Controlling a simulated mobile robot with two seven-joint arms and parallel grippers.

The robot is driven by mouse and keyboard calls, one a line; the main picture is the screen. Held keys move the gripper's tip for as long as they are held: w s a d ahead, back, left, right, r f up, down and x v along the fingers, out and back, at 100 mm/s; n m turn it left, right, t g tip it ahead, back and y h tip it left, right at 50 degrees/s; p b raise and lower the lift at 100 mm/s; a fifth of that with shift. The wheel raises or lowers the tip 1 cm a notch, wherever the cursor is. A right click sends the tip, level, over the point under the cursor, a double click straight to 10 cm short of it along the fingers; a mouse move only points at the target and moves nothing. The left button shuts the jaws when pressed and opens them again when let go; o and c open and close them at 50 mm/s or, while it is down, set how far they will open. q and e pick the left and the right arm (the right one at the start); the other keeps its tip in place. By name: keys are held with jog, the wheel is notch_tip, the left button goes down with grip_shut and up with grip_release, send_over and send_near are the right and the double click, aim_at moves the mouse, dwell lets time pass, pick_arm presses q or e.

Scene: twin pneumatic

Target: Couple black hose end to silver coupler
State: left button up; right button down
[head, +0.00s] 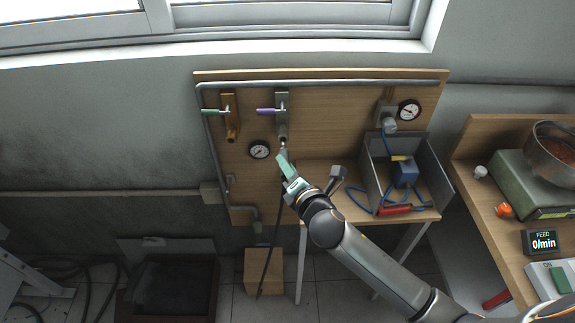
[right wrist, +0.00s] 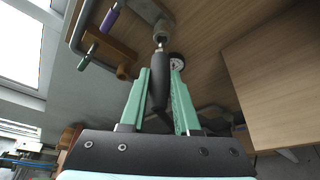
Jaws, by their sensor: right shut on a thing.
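The silver coupler (head: 282,118) is mounted on the wooden board with a purple lever (head: 270,112) and its mouth points down. It also shows at the top of the right wrist view (right wrist: 152,12). My right gripper (head: 282,158) is just below it, shut on the black hose end (right wrist: 156,78). The hose end's metal tip (right wrist: 159,42) points up at the coupler's mouth, very close to it; I cannot tell whether they touch. The black hose (head: 272,245) hangs down below my gripper. My left gripper is not in view.
A brass coupler (head: 231,120) with a green lever is left of the silver one. A gauge (head: 259,149) sits on the board at lower left, another gauge (head: 409,110) at right. A grey open box (head: 440,170) holds a blue part. The right bench (head: 488,205) carries a scale and bowl.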

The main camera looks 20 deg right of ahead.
aim_at(288, 158)
jog(key=shift+w+d+r+p, duration=0.15)
jog(key=shift+w+d, duration=0.15)
jog(key=shift+w, duration=0.55)
jog(key=shift+w+d+f+p, duration=0.15)
jog(key=shift+w+d, duration=0.1)
jog(key=shift+w, duration=0.55)
dwell(0.3)
jog(key=c, duration=0.6)
grip_release()
jog(key=shift+o, duration=0.2)
jog(key=v, duration=1.2)
jog(key=shift+s+r+b, duration=0.15)
jog(key=shift+s+b, duration=0.1)
jog(key=shift+b, duration=0.1)
jog(key=s+f+m+g+y, duration=0.1)
jog(key=s+f+m+g, duration=0.2)
jog(key=s+f+m, duration=0.5)
jog(key=s+a+f+m+g, duration=0.1)
jog(key=s+f+m+g, duration=0.2)
jog(key=s+f+m, duration=0.5)
notch_tip(288, 158, down, 7)
jog(key=m, duration=0.7)
jog(key=shift+s+m+y, duration=0.3)
jog(key=shift+s+y, duration=0.05)
jog(key=shift+y, duration=0.05)
